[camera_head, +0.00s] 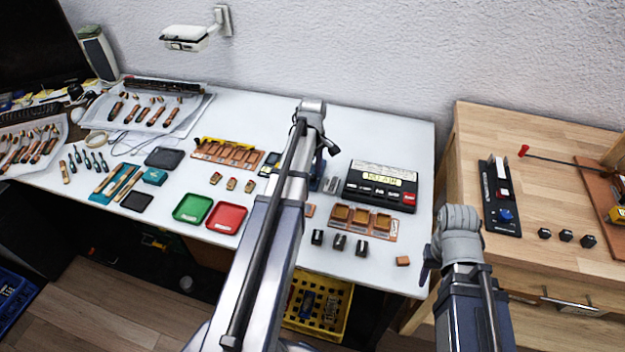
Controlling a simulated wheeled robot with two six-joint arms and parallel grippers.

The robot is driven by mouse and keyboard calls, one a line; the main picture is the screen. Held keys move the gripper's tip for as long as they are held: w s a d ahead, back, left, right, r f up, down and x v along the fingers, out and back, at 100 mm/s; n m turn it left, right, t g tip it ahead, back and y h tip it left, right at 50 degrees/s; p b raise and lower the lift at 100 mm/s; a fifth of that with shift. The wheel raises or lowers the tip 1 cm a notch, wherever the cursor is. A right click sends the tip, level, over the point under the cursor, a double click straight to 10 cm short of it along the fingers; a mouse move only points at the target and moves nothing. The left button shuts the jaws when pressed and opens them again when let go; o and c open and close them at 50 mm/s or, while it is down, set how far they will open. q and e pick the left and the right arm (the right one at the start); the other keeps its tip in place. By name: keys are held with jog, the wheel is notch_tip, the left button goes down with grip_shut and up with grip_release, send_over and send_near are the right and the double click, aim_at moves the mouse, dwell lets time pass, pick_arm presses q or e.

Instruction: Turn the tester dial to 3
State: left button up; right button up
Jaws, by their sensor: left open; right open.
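A narrow black panel (499,198) lies on the wooden table at the right. It carries a round blue knob (505,215) near its front end and a red-and-white part behind it. A black box with a lit display (381,186) stands on the white table; its small buttons or markings are too small to read. I cannot tell for certain which device is the tester. My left gripper (322,160) is open over the white table, left of the black box, partly hidden by its arm. My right gripper (428,264) is open near the gap between the tables, left of the blue knob and apart from it.
Several small black pieces (566,235) lie right of the panel. A red-tipped rod (560,158) lies behind them. Green (192,209) and red (226,217) trays and a wooden-blocked rack (360,221) occupy the white table (400,140). A yellow crate (318,306) is below.

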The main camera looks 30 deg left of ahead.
pick_arm(q)
jog(key=shift+f, duration=0.4)
jog(key=shift+c, duration=0.3)
grip_shut()
